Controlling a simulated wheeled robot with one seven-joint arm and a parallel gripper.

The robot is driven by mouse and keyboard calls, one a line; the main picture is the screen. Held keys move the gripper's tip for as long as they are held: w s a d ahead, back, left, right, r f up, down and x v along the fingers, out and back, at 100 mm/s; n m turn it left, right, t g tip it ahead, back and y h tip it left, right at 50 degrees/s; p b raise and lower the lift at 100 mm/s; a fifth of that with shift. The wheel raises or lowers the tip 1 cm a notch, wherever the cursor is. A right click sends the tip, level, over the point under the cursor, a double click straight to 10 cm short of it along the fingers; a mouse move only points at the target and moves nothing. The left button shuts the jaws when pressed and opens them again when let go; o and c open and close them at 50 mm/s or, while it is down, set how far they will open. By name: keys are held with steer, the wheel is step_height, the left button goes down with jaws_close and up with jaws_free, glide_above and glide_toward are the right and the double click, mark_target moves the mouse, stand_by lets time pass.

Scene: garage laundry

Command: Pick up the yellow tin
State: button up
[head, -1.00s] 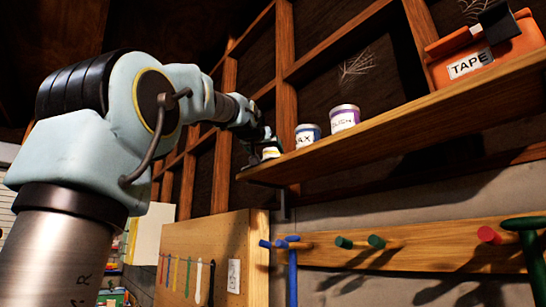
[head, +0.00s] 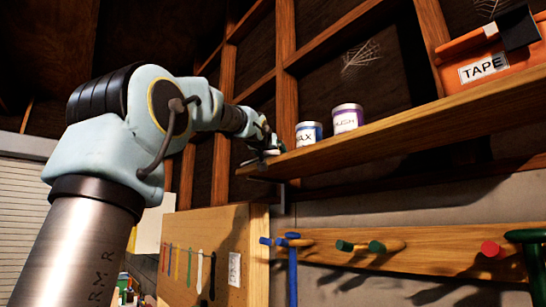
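My gripper (head: 270,143) is at the far left end of the wooden shelf (head: 400,136), small and dark in the head view. Its fingers are too small and shaded to tell whether they are open or shut. I cannot clearly make out the yellow tin; the gripper covers the shelf end, and only a small pale patch shows there. A blue tin with a white label reading "AX" (head: 308,134) stands upright just right of the gripper. A purple tin (head: 347,118) stands upright further right.
An orange box labelled "TAPE" (head: 484,66) sits at the shelf's right. Wooden studs rise behind the shelf. Below it are a peg rail (head: 420,250) with coloured pegs and a wooden board (head: 215,245) with hanging strips. The shelf between the purple tin and the box is clear.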

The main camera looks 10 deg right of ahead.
steer(key=c, duration=1.2)
steer(key=shift+r, duration=0.15)
